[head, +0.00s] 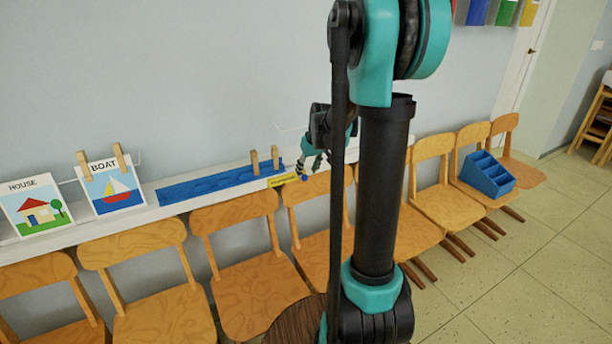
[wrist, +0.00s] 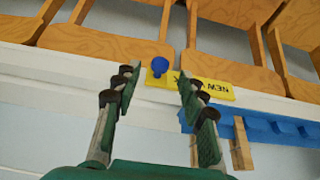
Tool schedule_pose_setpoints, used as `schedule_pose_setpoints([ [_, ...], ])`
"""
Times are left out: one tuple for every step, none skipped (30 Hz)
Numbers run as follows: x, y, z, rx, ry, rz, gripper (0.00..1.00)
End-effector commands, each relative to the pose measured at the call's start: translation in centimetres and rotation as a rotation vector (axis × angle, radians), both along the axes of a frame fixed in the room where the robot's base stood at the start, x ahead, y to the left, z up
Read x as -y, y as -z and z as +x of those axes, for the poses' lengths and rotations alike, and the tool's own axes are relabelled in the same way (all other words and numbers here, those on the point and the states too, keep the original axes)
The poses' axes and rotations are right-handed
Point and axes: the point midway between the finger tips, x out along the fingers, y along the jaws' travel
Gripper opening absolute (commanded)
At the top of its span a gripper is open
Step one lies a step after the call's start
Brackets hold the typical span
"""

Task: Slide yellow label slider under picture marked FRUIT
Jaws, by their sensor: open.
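The yellow label slider (head: 282,180) is on the front of the white wall ledge, below two wooden pegs. In the wrist view the yellow slider (wrist: 214,89) shows letters that begin "NEW", upside down and partly hidden by a finger. Its blue knob (wrist: 160,65) is at one end. My gripper (head: 318,163) is at the ledge by the knob. In the wrist view my gripper (wrist: 160,82) is open, with the knob between and just beyond its fingertips; contact is not clear. Picture cards marked HOUSE (head: 34,205) and BOAT (head: 110,186) stand at left. I see no card reading FRUIT.
The white ledge (head: 150,213) runs along the wall, partly hidden by my arm. A blue strip (head: 215,183) lies on it between BOAT and the pegs (head: 265,160). Several wooden chairs (head: 160,300) line up below. A blue divided box (head: 487,175) sits on one chair.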

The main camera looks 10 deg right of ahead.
Motion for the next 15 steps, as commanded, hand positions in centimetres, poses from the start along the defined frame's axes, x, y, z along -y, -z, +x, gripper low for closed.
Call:
schedule_pose_setpoints([
  [-0.1, 0.7, 0.3, 0.0, -0.001, 0.0, 0.41],
  [-0.1, 1.1, 0.4, 0.0, -0.001, 0.0, 0.41],
  [-0.2, 1.5, 0.7, 0.0, -0.001, 0.0, 0.41],
  [-0.2, 1.8, 0.8, 0.0, -0.001, 0.0, 0.41],
  [-0.2, 2.0, 0.9, 0.0, 0.0, 0.0, 0.41],
  [-0.2, 2.4, 1.0, 0.0, 0.0, 0.0, 0.41],
  [-0.3, 2.5, 1.1, 0.0, 0.0, 0.0, 0.41],
  [-0.3, 2.7, 1.1, 0.0, 0.0, 0.0, 0.41],
  [-0.3, 2.9, 1.2, 0.0, 0.0, 0.0, 0.41],
  [-0.3, 3.0, 1.2, 0.0, 0.0, 0.0, 0.41],
  [-0.3, 3.1, 1.2, 0.0, 0.0, 0.0, 0.41],
  [-0.3, 3.2, 1.3, 0.0, 0.0, 0.0, 0.41],
  [-0.3, 3.2, 1.3, 0.0, 0.0, 0.0, 0.41],
  [-0.3, 3.2, 1.3, 0.0, 0.0, 0.0, 0.41],
  [-0.3, 3.3, 1.3, 0.0, 0.0, 0.0, 0.41],
])
